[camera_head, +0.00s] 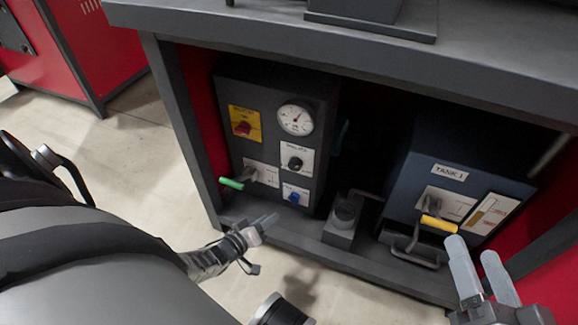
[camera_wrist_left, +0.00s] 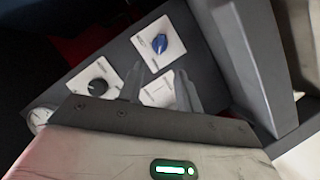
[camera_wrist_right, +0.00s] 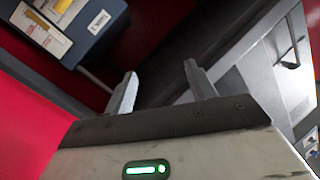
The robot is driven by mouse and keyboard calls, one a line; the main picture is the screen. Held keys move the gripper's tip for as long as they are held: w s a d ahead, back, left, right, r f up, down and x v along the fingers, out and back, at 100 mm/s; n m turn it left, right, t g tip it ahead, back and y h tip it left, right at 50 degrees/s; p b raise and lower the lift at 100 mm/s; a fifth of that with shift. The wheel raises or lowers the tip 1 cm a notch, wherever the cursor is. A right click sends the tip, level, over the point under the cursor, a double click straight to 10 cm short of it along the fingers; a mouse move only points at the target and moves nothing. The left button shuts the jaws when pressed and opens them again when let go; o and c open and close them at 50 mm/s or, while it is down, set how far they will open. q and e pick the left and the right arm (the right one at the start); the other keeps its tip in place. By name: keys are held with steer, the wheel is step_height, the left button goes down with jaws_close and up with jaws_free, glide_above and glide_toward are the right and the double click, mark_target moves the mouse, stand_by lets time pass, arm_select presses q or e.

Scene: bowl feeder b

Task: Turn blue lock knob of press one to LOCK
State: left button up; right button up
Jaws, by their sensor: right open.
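The blue lock knob (camera_head: 295,197) sits on a small white plate low on the dark press panel (camera_head: 268,110). It also shows clearly in the left wrist view (camera_wrist_left: 160,44), beyond my fingertips. My left gripper (camera_head: 266,222) is just below and left of the knob, apart from it. In the left wrist view its fingers (camera_wrist_left: 162,85) are spread with nothing held between them, and another white plate shows behind the gap. My right gripper (camera_head: 478,262) is open and empty at the lower right, far from the knob. The writing on the knob's plate is too small to read.
A black knob (camera_head: 294,162), a gauge (camera_head: 296,118), a red switch on a yellow plate (camera_head: 243,124) and a green-handled lever (camera_head: 232,183) share the panel. Right of it stand a grey block (camera_head: 341,233) and the blue tank box (camera_head: 440,170) with a yellow-handled lever (camera_head: 438,223). The tabletop (camera_head: 330,55) overhangs.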

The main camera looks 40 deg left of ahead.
mark_target(291, 201)
arm_select(q)
steer(key=b+x, duration=0.5)
steer(key=x, duration=0.5)
steer(key=shift+f, duration=0.1)
steer(key=shift+w, duration=0.25)
arm_select(e)
step_height(291, 201, up, 10)
steer(key=w+n+t+y, duration=0.1)
steer(key=n+t+y, duration=0.3)
steer(key=n, duration=0.6)
steer(key=shift+d+r+t+y, duration=0.25)
steer(key=shift+d+t+y, duration=0.15)
steer(key=shift+y, duration=0.9)
arm_select(q)
steer(key=shift+c, duration=0.3)
jaws_close()
